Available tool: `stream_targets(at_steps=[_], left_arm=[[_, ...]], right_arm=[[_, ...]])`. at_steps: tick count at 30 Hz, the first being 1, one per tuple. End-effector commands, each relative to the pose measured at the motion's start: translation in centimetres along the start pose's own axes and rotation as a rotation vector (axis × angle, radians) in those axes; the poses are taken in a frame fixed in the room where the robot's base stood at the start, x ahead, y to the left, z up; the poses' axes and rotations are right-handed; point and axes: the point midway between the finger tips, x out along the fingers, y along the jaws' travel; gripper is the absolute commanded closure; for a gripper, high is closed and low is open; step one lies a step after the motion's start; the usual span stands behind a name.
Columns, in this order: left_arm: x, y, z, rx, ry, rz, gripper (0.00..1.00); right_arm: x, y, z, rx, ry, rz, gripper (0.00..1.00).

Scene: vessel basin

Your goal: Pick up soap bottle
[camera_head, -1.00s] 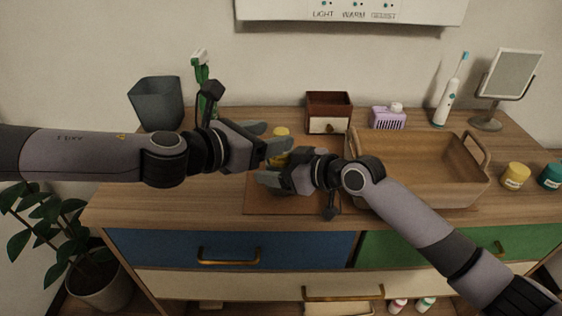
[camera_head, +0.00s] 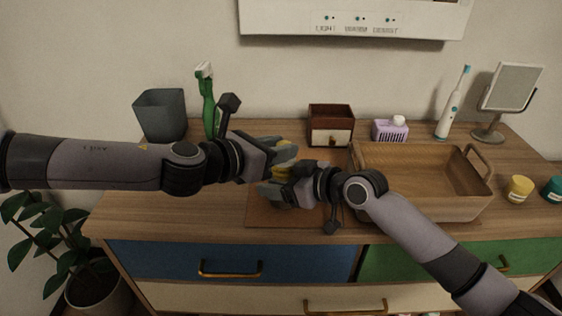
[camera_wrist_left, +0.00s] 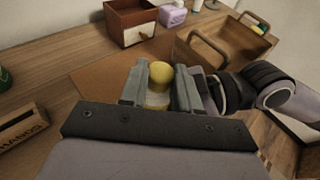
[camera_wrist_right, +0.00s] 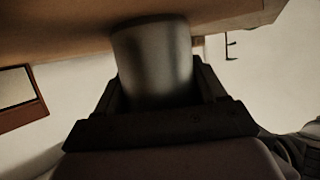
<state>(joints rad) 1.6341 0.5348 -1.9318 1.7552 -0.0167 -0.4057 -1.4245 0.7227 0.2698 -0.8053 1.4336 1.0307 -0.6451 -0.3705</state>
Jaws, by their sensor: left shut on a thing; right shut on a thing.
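A yellow-lidded container sits between my two grippers. Its yellow lid (camera_wrist_left: 160,73) shows in the left wrist view between the fingers of my left gripper (camera_head: 284,149), which is shut on it. My right gripper (camera_head: 268,183) is just below and in front of the left one, shut on a grey-looking cylindrical body (camera_wrist_right: 152,62) in the right wrist view. This appears to be the same container, mostly hidden by the fingers in the head view. I cannot tell which item is the soap bottle.
A wooden tray with handles (camera_head: 420,207) stands right of the grippers. Behind are a grey bin (camera_head: 160,115), a brown box (camera_head: 331,110), a purple item (camera_head: 389,132), a toothbrush (camera_head: 448,115) and a mirror (camera_head: 512,85). A yellow-lidded jar (camera_head: 519,188) is at the right.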

Motion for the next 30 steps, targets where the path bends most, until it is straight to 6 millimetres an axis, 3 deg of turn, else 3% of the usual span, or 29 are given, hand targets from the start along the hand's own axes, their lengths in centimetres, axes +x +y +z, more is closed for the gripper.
stream_targets(at_steps=[5, 19, 30], left_arm=[[-0.3, 0.1, 1.4, 0.005, -0.006, 0.001, 1.0], [-2.4, 0.0, 8.0, 0.006, -0.004, 0.0, 1.0], [-3.0, 0.0, 9.7, 0.002, -0.002, 0.0, 1.0]], right_arm=[[0.0, 0.0, 0.1, 0.0, -0.001, 0.0, 0.62], [0.0, 0.0, 0.1, 0.0, -0.002, 0.0, 0.62], [0.0, 0.0, 0.1, 0.001, -0.002, 0.0, 0.62]])
